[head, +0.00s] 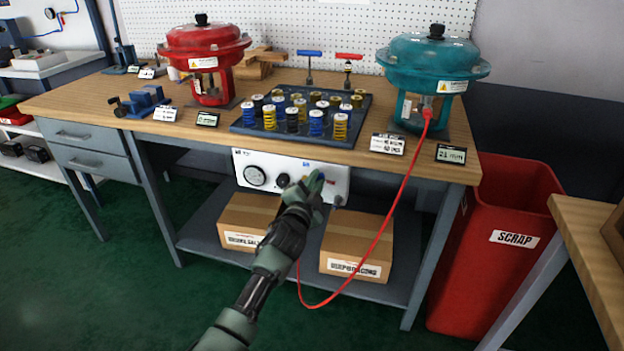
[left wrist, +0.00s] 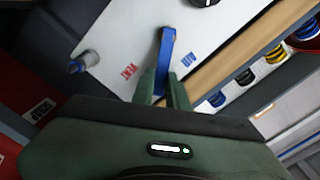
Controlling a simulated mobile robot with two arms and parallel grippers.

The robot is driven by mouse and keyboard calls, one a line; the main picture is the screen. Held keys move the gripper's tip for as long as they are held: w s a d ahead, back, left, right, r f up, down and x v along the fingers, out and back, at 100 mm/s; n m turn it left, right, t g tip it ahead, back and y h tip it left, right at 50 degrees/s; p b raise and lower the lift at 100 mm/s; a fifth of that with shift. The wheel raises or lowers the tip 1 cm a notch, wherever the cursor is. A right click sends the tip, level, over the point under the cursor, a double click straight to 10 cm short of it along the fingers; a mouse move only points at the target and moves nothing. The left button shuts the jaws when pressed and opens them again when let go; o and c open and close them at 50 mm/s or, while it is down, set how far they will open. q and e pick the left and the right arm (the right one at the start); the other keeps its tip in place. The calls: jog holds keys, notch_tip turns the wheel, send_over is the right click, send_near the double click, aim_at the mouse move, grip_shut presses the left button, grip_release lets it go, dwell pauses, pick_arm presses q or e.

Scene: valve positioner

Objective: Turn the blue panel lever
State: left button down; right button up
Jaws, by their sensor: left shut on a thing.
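The white panel (head: 243,163) hangs under the workbench front, with a gauge (head: 256,176) and a black knob (head: 283,180). My left gripper (head: 312,188) is in front of the panel's right part and hides most of the lever there. In the left wrist view, the blue lever (left wrist: 168,48) runs from the panel down between the fingers of my left gripper (left wrist: 163,90), which is shut on its near end. The lever lies between a red VENT label (left wrist: 128,72) and a blue label (left wrist: 189,59). My right gripper is not in view.
The workbench (head: 365,158) carries a spring tray (head: 253,131), a red actuator (head: 205,50) and a teal actuator (head: 432,65). A red hose (head: 385,225) hangs right of the panel. Boxes sit on the shelf below, and a red scrap bin (head: 500,200) stands at right.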

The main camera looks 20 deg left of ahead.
pick_arm(q)
jog(key=shift+d+f+m+b, duration=0.2)
jog(key=shift+f+m+b, duration=0.3)
jog(key=shift+m, duration=0.75)
jog(key=shift+d+f+m+b, duration=0.15)
jog(key=shift+f+m+b, duration=0.15)
jog(key=shift+f+m, duration=0.65)
jog(key=shift+d+f+m+b, duration=0.2)
jog(key=shift+f+m+b, duration=0.15)
jog(key=shift+m, duration=1.15)
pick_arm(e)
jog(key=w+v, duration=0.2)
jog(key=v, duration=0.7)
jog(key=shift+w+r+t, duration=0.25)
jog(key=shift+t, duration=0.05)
